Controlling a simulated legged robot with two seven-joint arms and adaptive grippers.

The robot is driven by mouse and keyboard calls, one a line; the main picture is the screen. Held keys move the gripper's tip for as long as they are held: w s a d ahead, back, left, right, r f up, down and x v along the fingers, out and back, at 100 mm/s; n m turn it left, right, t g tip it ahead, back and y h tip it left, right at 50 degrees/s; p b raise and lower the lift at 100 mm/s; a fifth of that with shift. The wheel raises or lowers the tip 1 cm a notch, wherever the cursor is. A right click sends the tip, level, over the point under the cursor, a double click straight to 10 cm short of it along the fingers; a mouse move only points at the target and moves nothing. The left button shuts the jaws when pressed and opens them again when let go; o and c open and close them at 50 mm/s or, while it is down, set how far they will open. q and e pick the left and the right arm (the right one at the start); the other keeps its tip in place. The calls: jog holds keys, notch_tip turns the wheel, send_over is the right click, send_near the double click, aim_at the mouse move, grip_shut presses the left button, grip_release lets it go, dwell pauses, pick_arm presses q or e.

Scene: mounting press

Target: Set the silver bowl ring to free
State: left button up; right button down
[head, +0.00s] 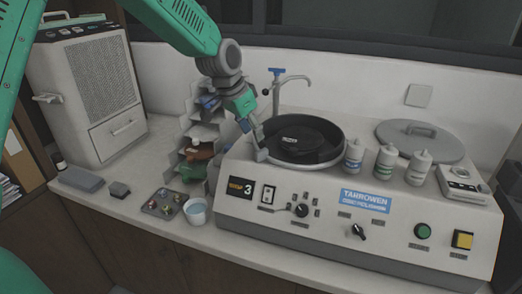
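The polishing machine (285,190) stands on the counter with a dark round bowl let into its top. The bowl's thin grey ring (318,109) runs around a black disc (296,138). No mark showing the ring's setting can be read. My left gripper (261,151) reaches down at the left edge of the bowl, with its tip at or just above the rim. Whether it touches the ring cannot be told. Its fingers are small and close together, so their opening is unclear. The gripper and wrist hide part of the left rim. My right gripper is not in view.
A tap (278,92) rises behind the bowl. Several white bottles, including one (385,161), stand to its right, with a round grey lid (420,141) behind. A cup (196,211), a small tray (162,203) and a stepped rack (196,150) crowd the left side.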

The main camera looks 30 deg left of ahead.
aim_at(261, 150)
pick_arm(q)
jog(key=x, duration=0.7)
jog(key=shift+d+f+p, duration=0.15)
jog(key=shift+p, duration=0.25)
jog(key=shift+w+a+f, duration=0.2)
jog(key=shift+f, duration=0.3)
jog(key=shift+d+r, duration=0.1)
jog(key=shift+d, duration=0.05)
grip_shut()
